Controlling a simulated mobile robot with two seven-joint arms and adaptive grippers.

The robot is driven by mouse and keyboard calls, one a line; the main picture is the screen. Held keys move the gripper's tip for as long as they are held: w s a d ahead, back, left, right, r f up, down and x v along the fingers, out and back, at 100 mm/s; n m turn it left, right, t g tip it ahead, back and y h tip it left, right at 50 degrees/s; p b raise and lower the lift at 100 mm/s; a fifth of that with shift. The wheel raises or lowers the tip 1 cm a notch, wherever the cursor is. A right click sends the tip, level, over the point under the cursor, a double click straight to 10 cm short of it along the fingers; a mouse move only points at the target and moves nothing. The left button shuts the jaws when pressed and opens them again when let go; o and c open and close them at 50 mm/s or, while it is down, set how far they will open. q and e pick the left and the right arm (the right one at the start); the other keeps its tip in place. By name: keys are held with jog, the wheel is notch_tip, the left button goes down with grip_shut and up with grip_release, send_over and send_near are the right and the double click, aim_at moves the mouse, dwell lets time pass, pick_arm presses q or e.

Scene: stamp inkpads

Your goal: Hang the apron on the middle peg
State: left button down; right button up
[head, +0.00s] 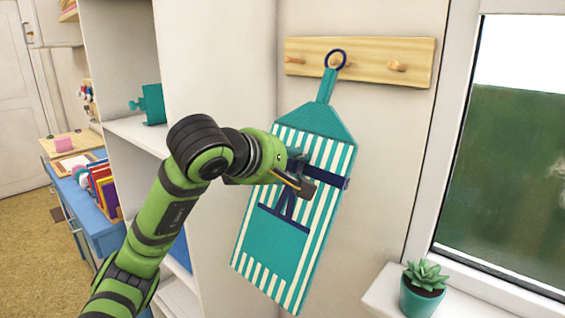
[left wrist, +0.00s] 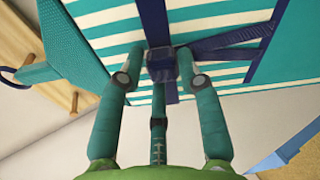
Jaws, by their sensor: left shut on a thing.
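The apron (head: 325,120) is teal with white stripes, a pocket and dark blue ties. It hangs tilted in front of the wall, its top to the upper right. My left gripper (head: 300,180) is shut on its middle, at the dark blue tie; the knot (left wrist: 162,64) shows between the fingers in the left wrist view. The apron's dark blue ring (head: 336,50) overlaps the middle peg (head: 347,63) on the wooden rack (head: 415,50). I cannot tell whether the ring is around the peg or in front of it. My right gripper is not in view.
The left peg (head: 293,60) and right peg (head: 397,66) are bare. A white shelf unit (head: 110,50) stands left of the rack. A potted succulent (head: 424,285) sits on the sill at lower right, beside a window (head: 505,180).

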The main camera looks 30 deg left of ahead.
pick_arm(q)
jog(key=shift+w+d, duration=0.1)
jog(key=shift+w, duration=0.7)
jog(key=shift+w+f, duration=0.55)
jog(key=shift+d, duration=0.1)
